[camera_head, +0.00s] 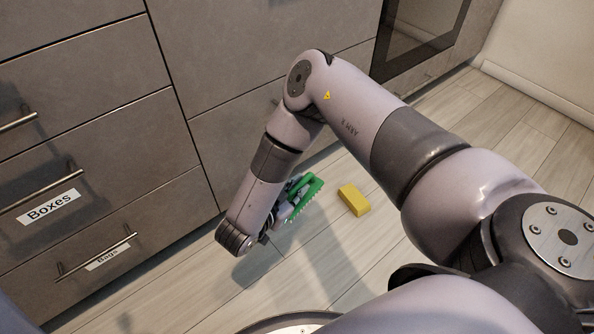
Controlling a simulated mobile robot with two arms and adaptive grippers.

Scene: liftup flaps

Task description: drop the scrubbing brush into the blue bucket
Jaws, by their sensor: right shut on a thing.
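The green scrubbing brush (306,198) is in my right gripper (294,196), near the middle of the head view. The gripper is shut on it, and my wrist hides part of the jaws. The brush's pale green bristles point down and to the right. It appears to be held above the floor, but the exact height is hard to tell. No blue bucket can be made out in this view. My left gripper is not in view.
A yellow sponge-like block (353,199) lies on the wood floor (340,255), right of the brush. Grey drawers (110,200) with bar handles and labels stand at the left. A dark oven-like front (425,35) is at the back right.

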